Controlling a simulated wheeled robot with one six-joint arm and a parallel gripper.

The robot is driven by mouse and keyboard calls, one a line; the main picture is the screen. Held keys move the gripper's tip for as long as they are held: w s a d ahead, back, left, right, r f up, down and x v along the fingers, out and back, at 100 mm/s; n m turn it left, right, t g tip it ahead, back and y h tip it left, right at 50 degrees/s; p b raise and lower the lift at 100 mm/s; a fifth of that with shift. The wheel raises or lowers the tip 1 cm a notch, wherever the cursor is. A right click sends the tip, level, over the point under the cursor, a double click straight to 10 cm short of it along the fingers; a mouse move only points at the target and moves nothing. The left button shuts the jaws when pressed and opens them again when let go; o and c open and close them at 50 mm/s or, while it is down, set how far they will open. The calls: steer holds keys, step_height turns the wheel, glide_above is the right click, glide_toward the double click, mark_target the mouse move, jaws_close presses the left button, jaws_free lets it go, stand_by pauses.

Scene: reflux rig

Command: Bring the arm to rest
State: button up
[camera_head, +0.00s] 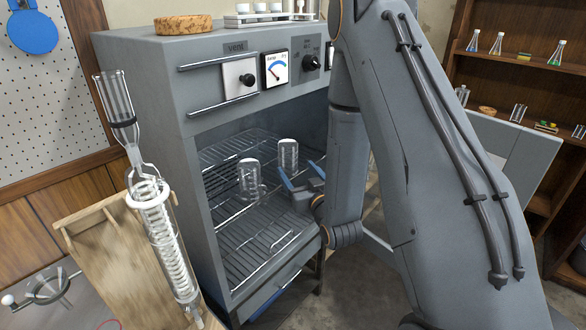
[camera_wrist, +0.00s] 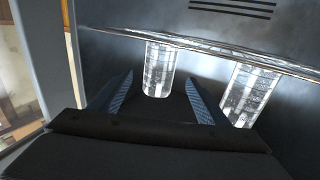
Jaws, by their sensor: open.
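My gripper (camera_head: 303,181) reaches into the open front of the grey oven (camera_head: 150,95), its blue fingers apart and empty. In the wrist view my gripper (camera_wrist: 160,100) is open. One glass vessel (camera_wrist: 159,70) shows beyond and between the fingers, and a second glass vessel (camera_wrist: 248,94) stands to the right, close to the right finger. In the head view a glass vessel (camera_head: 249,178) and another glass vessel (camera_head: 288,155) stand on the upper wire rack (camera_head: 225,160). I cannot tell whether a finger touches the glass. My arm hides the oven's right side.
A glass condenser (camera_head: 158,220) stands at the left by a wooden stand (camera_head: 110,250). The oven door (camera_head: 510,150) is swung open at the right. A cork ring (camera_head: 183,25) and a white rack (camera_head: 270,17) sit on the oven top. Shelves (camera_head: 520,75) hold flasks at the far right.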

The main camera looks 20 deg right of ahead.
steer(key=shift+s+d, duration=0.1)
steer(key=shift+s, duration=0.7)
steer(key=shift+w, duration=0.1)
steer(key=s+a+r+m+g+h, duration=0.1)
steer(key=s+g, duration=1.5)
steer(key=s, duration=0.9)
steer(key=shift+s+a+r+g+h, duration=0.2)
steer(key=shift+s+a+g+h, duration=0.1)
steer(key=shift+s+g+h, duration=0.1)
steer(key=shift+c, duration=0.2)
